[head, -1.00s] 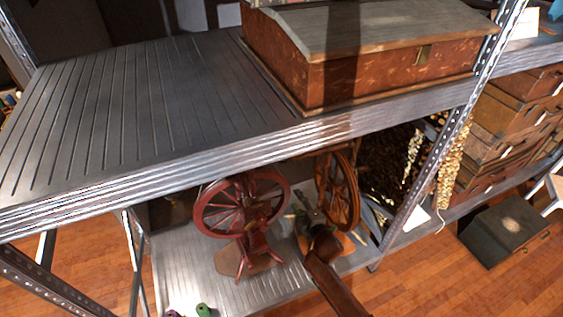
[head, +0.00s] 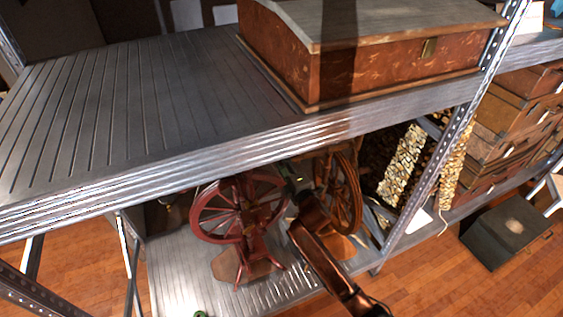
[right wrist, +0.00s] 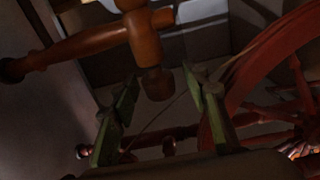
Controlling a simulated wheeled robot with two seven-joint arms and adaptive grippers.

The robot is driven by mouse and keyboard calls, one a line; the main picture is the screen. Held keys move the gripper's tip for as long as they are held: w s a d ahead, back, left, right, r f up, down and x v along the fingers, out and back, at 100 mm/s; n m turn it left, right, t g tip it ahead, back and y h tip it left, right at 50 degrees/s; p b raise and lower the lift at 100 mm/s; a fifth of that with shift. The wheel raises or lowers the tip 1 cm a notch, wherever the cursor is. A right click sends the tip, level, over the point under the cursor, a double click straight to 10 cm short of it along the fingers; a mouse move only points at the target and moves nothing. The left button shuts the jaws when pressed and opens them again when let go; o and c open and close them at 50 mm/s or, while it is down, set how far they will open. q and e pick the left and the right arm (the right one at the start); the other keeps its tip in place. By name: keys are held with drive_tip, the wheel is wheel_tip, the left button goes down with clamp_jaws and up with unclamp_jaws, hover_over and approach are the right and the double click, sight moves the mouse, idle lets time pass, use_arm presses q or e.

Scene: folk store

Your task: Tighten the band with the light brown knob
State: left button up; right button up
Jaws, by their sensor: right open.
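A red spinning wheel (head: 243,208) and a brown spinning wheel (head: 343,200) stand on the lower shelf in the head view. My right arm reaches in between them from the lower right, its gripper largely hidden there. In the right wrist view my right gripper (right wrist: 160,84) is open, with two green fingers. The red wheel's rim (right wrist: 232,85) is close on the right.
The upper metal shelf (head: 130,120) overhangs the wheels and carries a wooden box (head: 370,75). A metal post (head: 430,175) stands to the right. A dark case (head: 507,228) lies on the floor. The lower shelf (head: 185,275) is mostly clear at front left.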

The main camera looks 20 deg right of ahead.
clamp_jaws()
idle(0.6)
